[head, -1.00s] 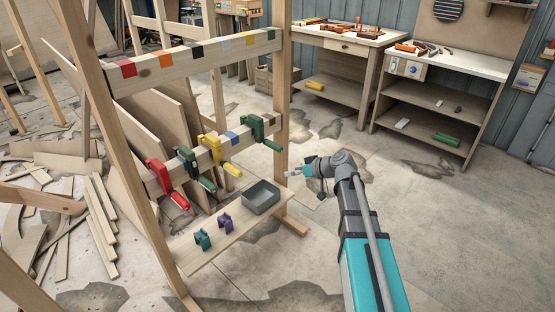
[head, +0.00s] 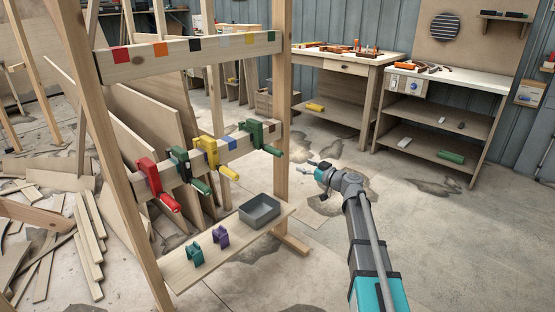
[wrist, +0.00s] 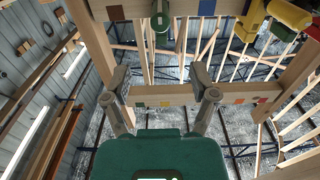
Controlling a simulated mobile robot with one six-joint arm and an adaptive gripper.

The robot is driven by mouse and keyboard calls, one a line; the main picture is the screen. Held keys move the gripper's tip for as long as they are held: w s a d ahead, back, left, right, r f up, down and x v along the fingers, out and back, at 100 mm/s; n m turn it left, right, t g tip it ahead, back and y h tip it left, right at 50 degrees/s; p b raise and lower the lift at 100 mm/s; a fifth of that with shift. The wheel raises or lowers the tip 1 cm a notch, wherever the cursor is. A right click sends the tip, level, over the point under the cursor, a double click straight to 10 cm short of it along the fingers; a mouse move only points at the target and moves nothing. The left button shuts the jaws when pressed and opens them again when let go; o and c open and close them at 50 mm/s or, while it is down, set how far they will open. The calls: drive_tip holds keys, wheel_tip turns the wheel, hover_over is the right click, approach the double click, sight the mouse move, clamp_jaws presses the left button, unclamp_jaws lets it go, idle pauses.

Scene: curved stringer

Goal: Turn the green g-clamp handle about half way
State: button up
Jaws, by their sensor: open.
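The green g-clamp (head: 252,135) is on the lower rail, the rightmost clamp in the head view. Its green handle (head: 271,150) points down and to the right. In the wrist view a green handle (wrist: 160,22) shows almost end-on at the top centre, beyond my fingertips. My gripper (head: 312,163) is right of the rack's right post, apart from the clamp and lower than its handle. In the wrist view my gripper (wrist: 160,85) has its two fingers wide apart with nothing between them. Most of the clamp body is out of the wrist view.
The yellow clamp (head: 212,152) sits left of the green one; a second green-handled clamp (head: 182,165) and a red clamp (head: 150,182) follow. The right post (head: 281,100) stands close to my gripper. A grey bin (head: 260,210) is on the shelf below. Floor to the right is clear.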

sight(282, 155)
drive_tip(key=shift+w+a, duration=0.1)
idle(0.3)
drive_tip(key=x, duration=1.3)
drive_tip(key=shift+w+a, duration=0.2)
clamp_jaws()
